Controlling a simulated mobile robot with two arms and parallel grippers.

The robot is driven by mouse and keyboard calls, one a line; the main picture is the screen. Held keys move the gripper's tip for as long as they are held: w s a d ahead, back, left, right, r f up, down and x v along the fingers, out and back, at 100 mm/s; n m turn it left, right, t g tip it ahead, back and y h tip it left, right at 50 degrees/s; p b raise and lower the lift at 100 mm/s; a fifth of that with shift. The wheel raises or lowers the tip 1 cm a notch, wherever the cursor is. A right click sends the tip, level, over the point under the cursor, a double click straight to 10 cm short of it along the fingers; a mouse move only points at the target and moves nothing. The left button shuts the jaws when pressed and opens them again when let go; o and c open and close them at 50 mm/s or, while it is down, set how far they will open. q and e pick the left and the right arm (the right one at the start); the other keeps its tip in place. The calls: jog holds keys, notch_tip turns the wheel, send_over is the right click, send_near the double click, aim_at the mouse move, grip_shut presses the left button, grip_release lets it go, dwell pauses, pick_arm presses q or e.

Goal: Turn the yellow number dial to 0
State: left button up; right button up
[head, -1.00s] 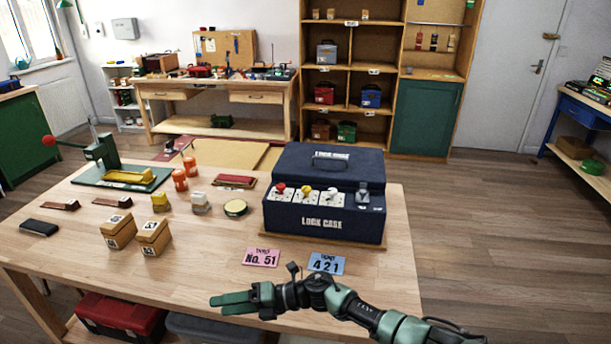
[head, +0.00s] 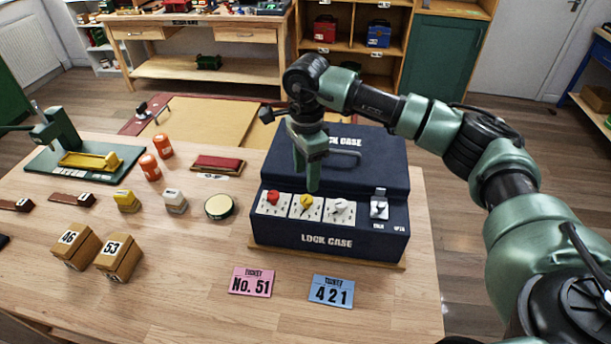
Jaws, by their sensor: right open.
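The dark blue lock case (head: 328,240) stands on the wooden table, its lid closed. On its front panel are a red dial (head: 273,198), a yellow dial (head: 306,202) and a white dial (head: 341,206), each on a white plate. The numbers around the yellow dial are too small to read. My right gripper (head: 311,185) is open and points down just above the panel, over the area between the yellow and white dials. I cannot tell whether it touches anything. My left gripper is not in view.
A grey switch (head: 379,207) sits right of the dials. A pink ticket (head: 251,282) and a blue ticket (head: 331,291) lie in front of the case. Wooden blocks (head: 120,258), a round tin (head: 219,207) and orange containers (head: 150,167) stand to the left.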

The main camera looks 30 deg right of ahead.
aim_at(306, 198)
jog(key=shift+d+f, duration=0.15)
jog(key=shift+f, duration=0.1)
notch_tip(306, 198, down, 6)
jog(key=p, duration=0.2)
jog(key=shift+s+p, duration=0.15)
jog(key=shift+p, duration=0.15)
jog(key=shift+f, duration=0.55)
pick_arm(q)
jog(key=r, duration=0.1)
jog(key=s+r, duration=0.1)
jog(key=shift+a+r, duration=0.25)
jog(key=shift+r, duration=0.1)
pick_arm(e)
grip_shut()
